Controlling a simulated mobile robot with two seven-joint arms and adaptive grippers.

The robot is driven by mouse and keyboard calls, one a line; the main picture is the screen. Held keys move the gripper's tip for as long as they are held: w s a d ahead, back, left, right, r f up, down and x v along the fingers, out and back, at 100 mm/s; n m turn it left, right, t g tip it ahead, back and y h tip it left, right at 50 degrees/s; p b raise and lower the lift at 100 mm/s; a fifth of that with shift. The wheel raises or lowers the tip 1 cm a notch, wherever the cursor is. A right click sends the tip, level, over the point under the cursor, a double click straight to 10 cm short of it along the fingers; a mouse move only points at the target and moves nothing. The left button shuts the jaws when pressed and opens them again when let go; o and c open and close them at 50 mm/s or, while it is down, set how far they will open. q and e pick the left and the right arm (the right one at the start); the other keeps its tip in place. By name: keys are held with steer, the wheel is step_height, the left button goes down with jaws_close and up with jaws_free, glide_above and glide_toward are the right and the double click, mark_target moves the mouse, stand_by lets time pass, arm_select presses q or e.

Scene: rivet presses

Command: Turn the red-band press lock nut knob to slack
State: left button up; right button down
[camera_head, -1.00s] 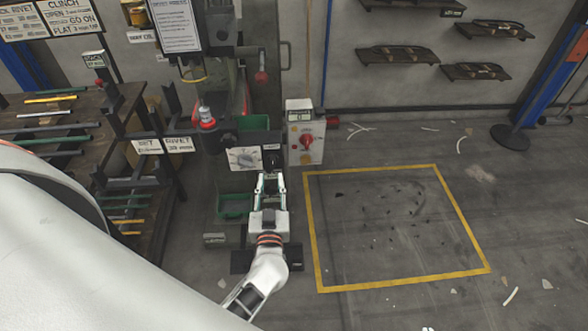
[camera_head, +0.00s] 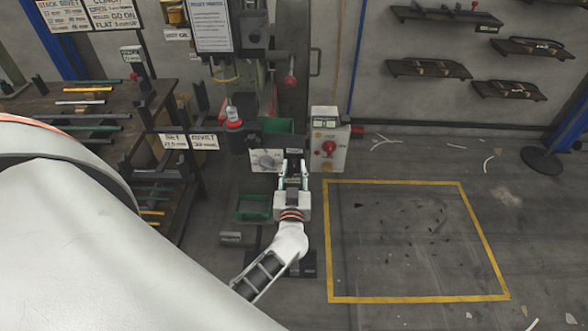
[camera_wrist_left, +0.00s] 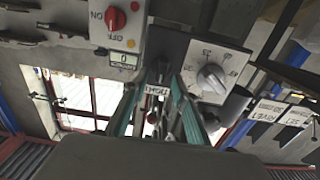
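The press has a cylinder with a red band (camera_head: 233,124). Below it is a pale dial plate with a grey pointer knob (camera_head: 266,161), which also shows in the left wrist view (camera_wrist_left: 211,79). My left gripper (camera_head: 293,167) is just right of the dial knob in the head view, with its fingers pointing at the press front. Its two green-sided fingers are apart (camera_wrist_left: 153,90) in the wrist view, with a small lettered label (camera_wrist_left: 157,90) on a dark part seen between them. I cannot tell whether they touch it. Which part is the lock nut knob is unclear. My right gripper is not in view.
A control box with a red knob (camera_head: 328,149) is close to the gripper's right. A green bin (camera_head: 253,207) is low on the left. A rack with strips (camera_head: 88,115) stands farther left. The yellow-outlined floor area (camera_head: 418,299) at right holds only small scraps.

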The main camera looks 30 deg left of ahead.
arm_select(q)
jaws_close()
steer(key=n+p, duration=0.1)
steer(key=n, duration=0.2)
steer(key=shift+s+a+p, duration=0.1)
steer(key=shift+a+p, duration=0.05)
steer(key=shift+p, duration=0.2)
steer(key=n, duration=0.2)
steer(key=n+p, duration=0.1)
steer(key=shift+s+a+f+n, duration=0.1)
steer(key=shift+a+n, duration=0.1)
steer(key=shift+n, duration=0.2)
steer(key=n, duration=0.4)
steer(key=shift+s+a+f+n, duration=0.1)
steer(key=shift+a+f+n, duration=0.05)
steer(key=shift+f+n, duration=0.15)
steer(key=n, duration=0.4)
steer(key=n+b, duration=0.1)
steer(key=shift+s+a+f+n, duration=0.1)
steer(key=shift+f+n, duration=0.15)
steer(key=shift+n, duration=0.15)
